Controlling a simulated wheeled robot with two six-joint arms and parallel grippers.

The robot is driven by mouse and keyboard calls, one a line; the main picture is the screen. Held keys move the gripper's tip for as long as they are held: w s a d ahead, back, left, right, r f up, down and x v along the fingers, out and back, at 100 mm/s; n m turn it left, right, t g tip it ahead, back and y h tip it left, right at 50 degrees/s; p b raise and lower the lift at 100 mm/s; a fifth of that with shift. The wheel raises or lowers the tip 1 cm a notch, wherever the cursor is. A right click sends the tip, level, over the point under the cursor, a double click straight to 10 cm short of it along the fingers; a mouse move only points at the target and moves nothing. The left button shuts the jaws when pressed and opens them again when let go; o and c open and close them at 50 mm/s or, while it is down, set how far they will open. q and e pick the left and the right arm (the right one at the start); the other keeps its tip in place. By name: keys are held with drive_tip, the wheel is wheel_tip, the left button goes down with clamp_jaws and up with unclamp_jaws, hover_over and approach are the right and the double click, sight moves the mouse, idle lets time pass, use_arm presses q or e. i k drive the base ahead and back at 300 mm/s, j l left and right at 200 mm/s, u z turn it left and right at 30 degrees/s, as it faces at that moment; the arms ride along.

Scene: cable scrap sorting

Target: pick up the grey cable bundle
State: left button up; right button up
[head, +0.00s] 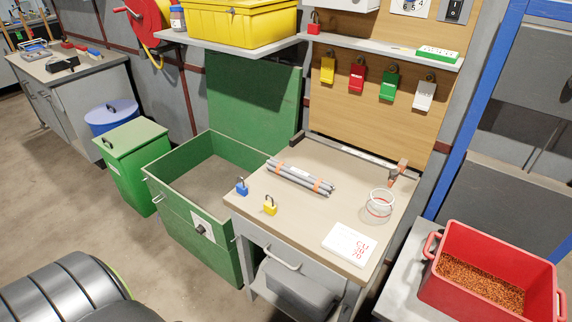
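The grey cable bundle (300,178) lies on the workbench top (315,212), toward its back left part. It is several straight grey lengths side by side, with orange bands near both ends. It lies at a slant, running from upper left to lower right. Nothing covers it and nothing holds it. Neither of my grippers shows in the head view.
A blue padlock (242,187) and a yellow padlock (270,207) stand in front of the bundle. A clear round container (380,203) and a white card (349,244) lie to the right. An open green crate (174,222) adjoins the bench's left. A red tub (440,282) is at lower right.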

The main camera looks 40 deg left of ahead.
sight(323, 187)
drive_tip(key=u, duration=1)
drive_tip(key=j+z, duration=0.15)
drive_tip(key=z, duration=0.35)
drive_tip(key=i+j+z, duration=0.15)
drive_tip(key=j+z, duration=0.25)
drive_tip(key=j, duration=0.6)
drive_tip(key=j+z, duration=0.35)
drive_tip(key=j, duration=0.7)
drive_tip(key=i, duration=0.05)
